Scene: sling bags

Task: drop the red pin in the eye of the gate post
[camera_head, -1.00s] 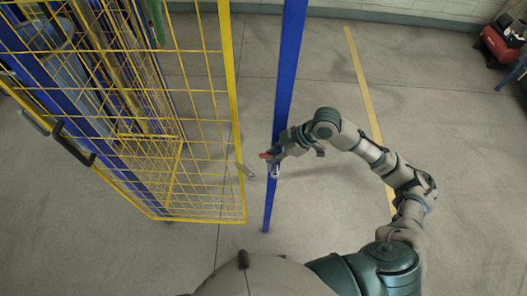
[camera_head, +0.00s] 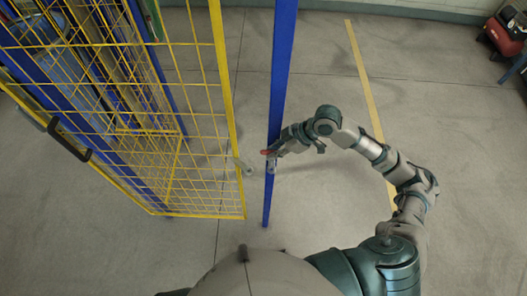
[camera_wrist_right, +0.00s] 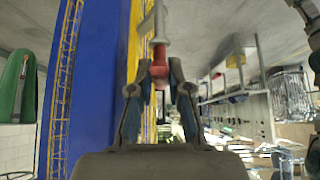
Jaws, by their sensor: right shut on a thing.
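In the head view a small metal fitting (camera_head: 271,168) on the post, likely the eye, lies just below the gripper. My left gripper is not in view.
The yellow mesh gate (camera_head: 229,110) stands left of the post, with a small latch piece (camera_head: 246,170) at its edge and a dark handle (camera_head: 68,138). A red machine (camera_head: 503,37) is far right.

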